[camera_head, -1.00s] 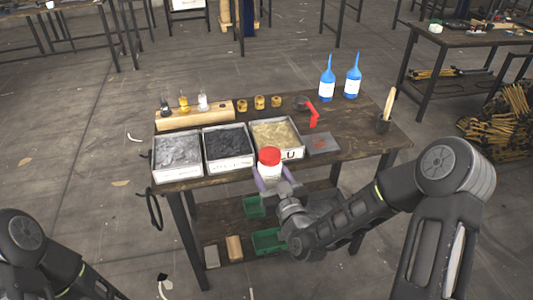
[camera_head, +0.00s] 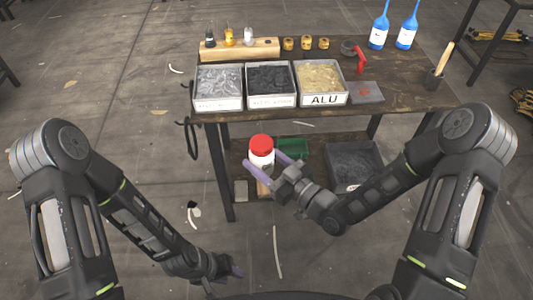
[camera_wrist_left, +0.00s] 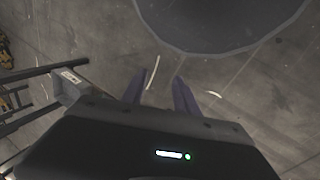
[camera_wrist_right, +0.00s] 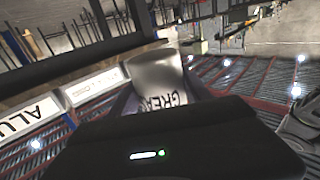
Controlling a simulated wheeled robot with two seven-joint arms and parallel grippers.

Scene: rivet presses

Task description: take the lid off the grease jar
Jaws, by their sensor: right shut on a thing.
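The grease jar (camera_head: 262,159) is white with a red lid (camera_head: 261,145) and stands about upright in the head view, in front of the table's front edge. My right gripper (camera_head: 268,170) is shut on the jar's body, a purple finger on either side. In the right wrist view the white jar (camera_wrist_right: 157,72) sits between the fingers, part of its "GREASE" lettering showing; the lid is not clearly seen there. My left gripper (camera_head: 236,271) is low in the head view, well apart from the jar. In the left wrist view its two fingers (camera_wrist_left: 160,90) are apart with nothing between them.
The wooden table (camera_head: 395,98) holds three bins, one marked ALU (camera_head: 322,97), a wooden rack (camera_head: 240,50), brass pieces, a red-handled tool (camera_head: 361,62) and blue bottles (camera_head: 379,30). A lower shelf holds a green bin (camera_head: 292,146) and a grey bin (camera_head: 355,186).

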